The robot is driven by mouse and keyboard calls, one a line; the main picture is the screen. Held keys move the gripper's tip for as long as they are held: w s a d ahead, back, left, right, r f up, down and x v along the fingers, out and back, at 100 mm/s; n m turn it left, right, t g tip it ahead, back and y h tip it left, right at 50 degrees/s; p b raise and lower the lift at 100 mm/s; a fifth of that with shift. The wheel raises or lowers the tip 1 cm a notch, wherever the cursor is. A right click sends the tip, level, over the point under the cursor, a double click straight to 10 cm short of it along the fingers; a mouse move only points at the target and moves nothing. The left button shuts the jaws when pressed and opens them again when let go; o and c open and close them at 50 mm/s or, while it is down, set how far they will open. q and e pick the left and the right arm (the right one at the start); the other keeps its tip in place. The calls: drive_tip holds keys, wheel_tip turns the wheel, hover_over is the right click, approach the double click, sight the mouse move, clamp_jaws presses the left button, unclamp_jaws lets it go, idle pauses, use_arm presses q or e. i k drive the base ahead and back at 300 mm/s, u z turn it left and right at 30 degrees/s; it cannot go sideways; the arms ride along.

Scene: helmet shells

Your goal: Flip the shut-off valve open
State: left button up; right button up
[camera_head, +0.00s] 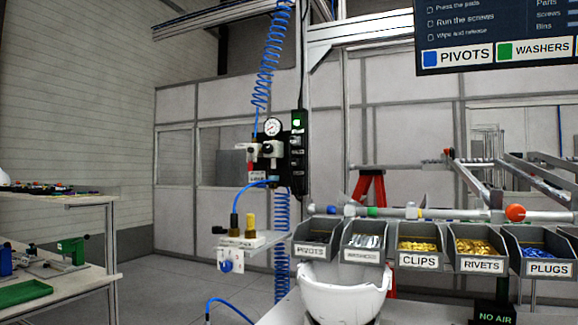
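An air unit with a round pressure gauge (272,126) hangs on a black panel (297,160) on the post in the middle. Below and left of it, a small bracket (247,241) carries a brass-yellow fitting (250,225), a blue hose fitting (234,222) and a white block with a blue knob (225,266). I cannot tell for sure which part is the shut-off valve or how its handle is turned. A sign at the lower right reads NO AIR (494,314). Neither of my grippers shows.
A white helmet shell (342,292) sits at the bench front. Grey bins labelled pivots (309,251), washers, clips (418,261), rivets and plugs stand behind it. Coiled blue hoses (272,60) hang by the post. A side bench (60,290) stands at the left, with open floor between.

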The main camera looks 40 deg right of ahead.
sight(250, 150)
drive_tip(key=z, duration=0.55)
drive_tip(key=i, duration=0.5)
drive_tip(key=z, duration=0.45)
